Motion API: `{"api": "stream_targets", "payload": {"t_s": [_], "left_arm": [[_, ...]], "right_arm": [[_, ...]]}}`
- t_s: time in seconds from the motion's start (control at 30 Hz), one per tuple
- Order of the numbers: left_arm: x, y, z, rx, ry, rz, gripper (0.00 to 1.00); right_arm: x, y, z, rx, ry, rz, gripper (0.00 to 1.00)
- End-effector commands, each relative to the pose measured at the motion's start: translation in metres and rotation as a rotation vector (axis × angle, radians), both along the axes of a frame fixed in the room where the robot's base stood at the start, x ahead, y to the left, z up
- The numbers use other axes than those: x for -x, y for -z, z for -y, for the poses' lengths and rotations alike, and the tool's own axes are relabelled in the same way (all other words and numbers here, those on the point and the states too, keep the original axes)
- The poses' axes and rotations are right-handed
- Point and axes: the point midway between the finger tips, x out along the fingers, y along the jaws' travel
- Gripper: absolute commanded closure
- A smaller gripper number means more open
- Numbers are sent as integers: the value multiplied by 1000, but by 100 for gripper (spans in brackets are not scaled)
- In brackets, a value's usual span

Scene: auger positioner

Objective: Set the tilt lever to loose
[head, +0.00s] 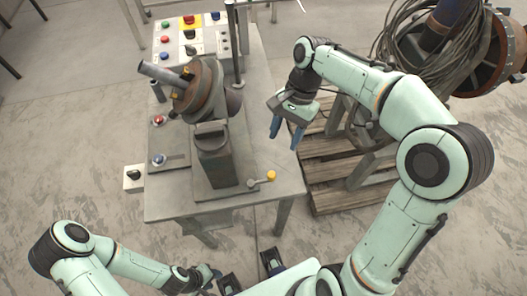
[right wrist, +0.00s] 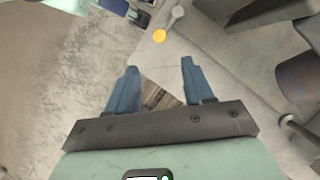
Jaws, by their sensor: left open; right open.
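The tilt lever is a short grey lever with a yellow-orange knob (head: 271,175) at the right front of the machine's base plate. It points right from its pivot in the head view. In the right wrist view its knob (right wrist: 159,36) shows beyond the fingertips. My right gripper (head: 285,141) is open and empty, above the table's right edge and apart from the knob. Its blue fingers (right wrist: 159,66) are spread in the right wrist view. My left gripper (head: 210,275) is low at the bottom of the head view, away from the lever; its fingers are hard to make out.
The tilting machine head (head: 207,92) and its upright post (head: 218,160) stand on the grey table (head: 180,205). A panel with coloured buttons (head: 190,42) is at the back. A wooden pallet (head: 325,175) with a cable reel (head: 490,50) lies right of the table.

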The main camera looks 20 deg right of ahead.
Motion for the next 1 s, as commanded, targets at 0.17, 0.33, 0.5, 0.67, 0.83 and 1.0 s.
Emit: {"api": "stream_targets", "payload": {"t_s": [0.17, 0.33, 0.5, 0.67, 0.83, 1.0], "left_arm": [[3, 4, 0, 0, -1, -5, 57], [6, 11, 0, -1, 0, -8, 57], [9, 18, 0, -1, 0, -11, 57], [11, 22, 0, 0, -1, -14, 57], [12, 25, 0, 0, -1, -14, 57], [12, 25, 0, 0, -1, -14, 57]], "right_arm": [[3, 12, -4, -1, -1, -3, 48], [10, 42, -14, -1, -4, -5, 48], [18, 76, -26, -1, -2, -4, 48], [23, 103, -36, -1, -2, -4, 48], [26, 119, -42, 0, -3, -1, 48], [27, 124, -44, 0, -2, 1, 48]]}}
